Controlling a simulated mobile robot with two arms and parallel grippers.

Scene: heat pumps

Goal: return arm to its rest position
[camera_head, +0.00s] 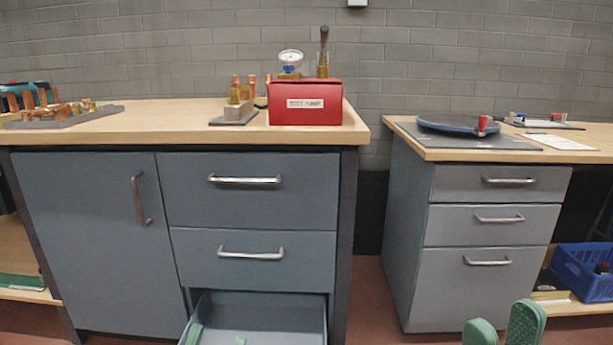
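My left gripper (216,338) shows at the bottom edge as two small green fingertips, apart with nothing between them. They appear in front of or over the open bottom drawer (262,312) of the left workbench; which of the two I cannot tell. My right gripper (503,328) shows at the bottom right as two green fingers with a gap and nothing held between them. It is in front of the right drawer cabinet (485,295). The rest of both arms is out of view.
The left workbench (165,122) bears a red test pump box (305,103), a gauge (291,58) and copper fittings. The right workbench (460,148) bears a round dark blue item (455,125) and a paper sheet (560,142). A blue crate (582,275) sits on the low right shelf.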

